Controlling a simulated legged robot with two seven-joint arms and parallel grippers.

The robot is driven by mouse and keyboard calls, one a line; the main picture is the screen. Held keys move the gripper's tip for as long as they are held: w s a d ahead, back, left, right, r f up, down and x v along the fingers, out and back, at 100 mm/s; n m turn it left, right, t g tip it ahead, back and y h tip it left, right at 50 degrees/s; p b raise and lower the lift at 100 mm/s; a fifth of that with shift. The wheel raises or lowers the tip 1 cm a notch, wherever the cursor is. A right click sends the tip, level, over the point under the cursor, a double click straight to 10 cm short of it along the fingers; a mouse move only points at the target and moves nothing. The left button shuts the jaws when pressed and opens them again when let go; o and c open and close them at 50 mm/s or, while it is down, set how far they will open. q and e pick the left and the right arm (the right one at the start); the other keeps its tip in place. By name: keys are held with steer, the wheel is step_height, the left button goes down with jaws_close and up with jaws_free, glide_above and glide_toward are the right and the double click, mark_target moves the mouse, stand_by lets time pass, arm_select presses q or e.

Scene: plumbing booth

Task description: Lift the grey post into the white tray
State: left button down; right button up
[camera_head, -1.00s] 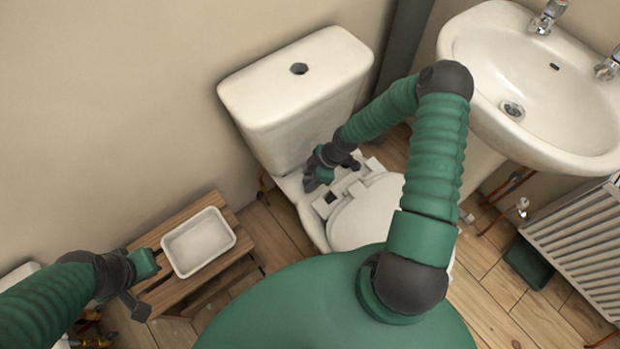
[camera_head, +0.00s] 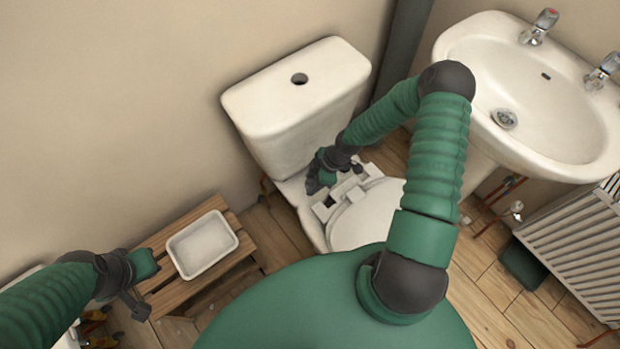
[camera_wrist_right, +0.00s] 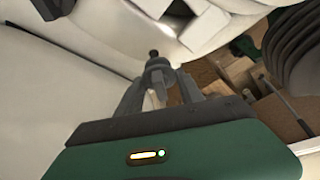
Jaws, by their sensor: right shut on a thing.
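The grey post (camera_wrist_right: 157,70) shows in the right wrist view as a small grey piece with a dark round tip. My right gripper (camera_wrist_right: 158,85) is shut on it, its fingers on either side. In the head view my right gripper (camera_head: 314,186) is low at the back of the toilet, beside the seat hinges; the post cannot be made out there. The white tray (camera_head: 203,246) is empty and sits on a wooden slatted stool at the left.
The toilet cistern (camera_head: 297,100) rises behind my right gripper, with the closed lid (camera_head: 365,218) in front. The wooden stool (camera_head: 160,288) stands left of the toilet, with a floor gap between. A sink (camera_head: 560,120) and radiator (camera_head: 575,245) are at the right.

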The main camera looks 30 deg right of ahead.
steer(key=s+r+p, duration=0.4)
steer(key=s, duration=0.1)
steer(key=shift+d+r+p, duration=0.15)
steer(key=shift+d+p, duration=0.05)
steer(key=shift+p, duration=0.2)
steer(key=shift+a, duration=0.1)
